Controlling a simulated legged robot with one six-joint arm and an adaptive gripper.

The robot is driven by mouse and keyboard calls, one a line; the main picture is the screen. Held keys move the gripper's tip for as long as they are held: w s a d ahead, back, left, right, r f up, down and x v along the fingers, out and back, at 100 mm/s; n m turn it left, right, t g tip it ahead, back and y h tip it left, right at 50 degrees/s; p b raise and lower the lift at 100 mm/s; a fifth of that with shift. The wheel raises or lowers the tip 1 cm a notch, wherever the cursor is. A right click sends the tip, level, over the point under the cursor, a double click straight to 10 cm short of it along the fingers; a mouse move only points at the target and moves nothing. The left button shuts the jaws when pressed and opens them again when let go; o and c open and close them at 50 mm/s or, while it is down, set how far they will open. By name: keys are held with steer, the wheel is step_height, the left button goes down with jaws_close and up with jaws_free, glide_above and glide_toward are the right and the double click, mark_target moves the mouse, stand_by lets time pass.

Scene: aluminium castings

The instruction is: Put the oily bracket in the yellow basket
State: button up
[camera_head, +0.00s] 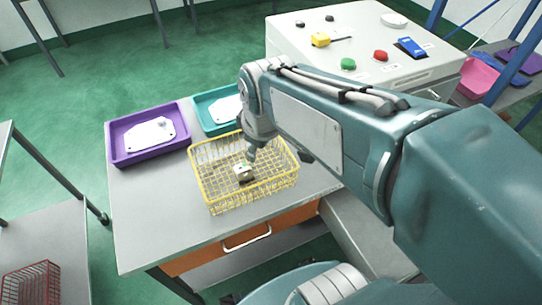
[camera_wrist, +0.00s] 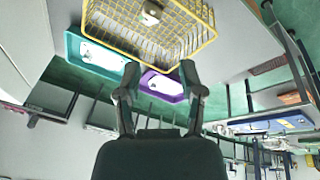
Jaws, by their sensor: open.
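The yellow wire basket (camera_head: 283,186) stands on the grey table; it also shows at the top of the wrist view (camera_wrist: 211,38). A small metallic part (camera_head: 243,174), apparently the bracket, lies inside the basket; it also shows in the wrist view (camera_wrist: 151,13). Whether it is oily cannot be told. My gripper (camera_wrist: 158,68) is open, with nothing between its fingers in the wrist view. In the head view it is small and partly hidden by my arm, over the basket and close to the part.
A purple tray (camera_head: 116,149) and a teal tray (camera_head: 201,106), each with a pale plate, stand behind the basket. A control box (camera_head: 300,51) with buttons stands at the back right. A red wire basket (camera_head: 52,270) is at lower left. The table's front left is clear.

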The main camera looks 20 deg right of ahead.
steer(key=s+r+m+t, duration=0.2)
steer(key=s+m, duration=0.5)
steer(key=s, duration=0.1)
steer(key=shift+r, duration=0.35)
steer(key=shift+d, duration=0.1)
